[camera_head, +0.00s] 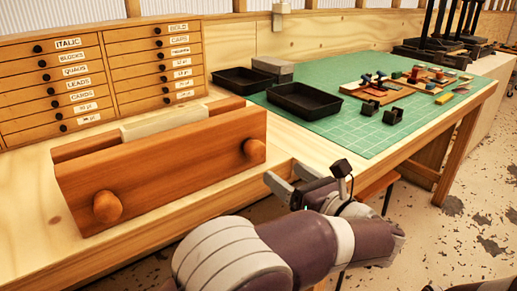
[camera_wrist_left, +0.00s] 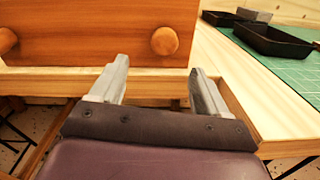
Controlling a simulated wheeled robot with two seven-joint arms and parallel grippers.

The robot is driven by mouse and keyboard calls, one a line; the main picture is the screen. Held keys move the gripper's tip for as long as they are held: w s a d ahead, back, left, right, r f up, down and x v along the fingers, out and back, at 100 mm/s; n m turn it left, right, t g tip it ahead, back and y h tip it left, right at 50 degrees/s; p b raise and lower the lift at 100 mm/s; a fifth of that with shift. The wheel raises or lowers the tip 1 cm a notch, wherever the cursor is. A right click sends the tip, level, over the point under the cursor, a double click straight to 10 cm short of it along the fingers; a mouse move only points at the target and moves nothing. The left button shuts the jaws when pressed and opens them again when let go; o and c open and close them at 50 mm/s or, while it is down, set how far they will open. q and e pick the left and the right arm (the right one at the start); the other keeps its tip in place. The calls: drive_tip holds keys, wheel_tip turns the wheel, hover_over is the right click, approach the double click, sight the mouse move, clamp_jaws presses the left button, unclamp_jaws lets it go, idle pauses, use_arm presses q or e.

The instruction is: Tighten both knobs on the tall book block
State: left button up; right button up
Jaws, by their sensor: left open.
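A wooden press with two upright boards (camera_head: 160,175) stands on the bench, with a pale book block (camera_head: 165,124) clamped between the boards. Its front board has a round left knob (camera_head: 107,207) and a round right knob (camera_head: 254,150). In the left wrist view the right knob (camera_wrist_left: 165,41) is ahead of the fingers, and part of the left knob (camera_wrist_left: 6,41) shows at the left edge. My left gripper (camera_head: 289,180) is open and empty, in front of the bench edge, to the right of and below the right knob, apart from it. My right gripper is not in view.
A labelled drawer cabinet (camera_head: 105,72) stands behind the press. Black trays (camera_head: 304,100) and a grey block (camera_head: 272,66) lie to the right, near a green cutting mat (camera_head: 345,135) with small tools and blocks. Bare bench top lies between the press and the mat.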

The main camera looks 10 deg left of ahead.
sight(260, 154)
use_arm(q)
drive_tip(key=x, duration=1.2)
drive_tip(key=shift+w+f, duration=0.3)
drive_tip(key=shift+w, duration=0.15)
drive_tip(key=c, duration=1)
